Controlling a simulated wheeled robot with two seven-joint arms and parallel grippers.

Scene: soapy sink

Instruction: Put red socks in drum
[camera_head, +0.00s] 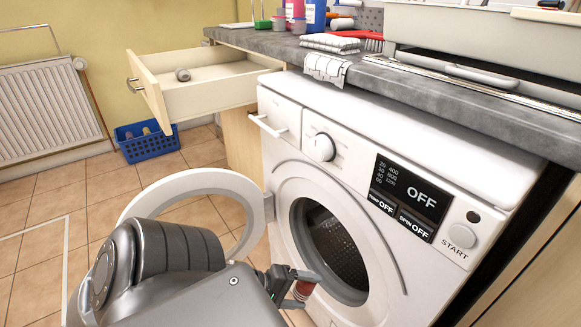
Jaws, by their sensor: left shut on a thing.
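My left gripper (305,282) is shut on a small red bundle, which looks like the red socks (304,291). It is low in front of the washing machine (420,265), at the lower left edge of the round opening. The drum (336,240) shows through the opening as a dark, perforated metal cavity. The round door (150,192) is swung open to the left, and my left arm covers its lower part. My right gripper is not in view.
An open drawer (205,93) with a small roll inside juts out left of the machine. A blue basket (147,149) stands on the tiled floor. The grey counter (440,92) above holds cloths, bottles and a red brush (357,35). A radiator (50,112) is at the far left.

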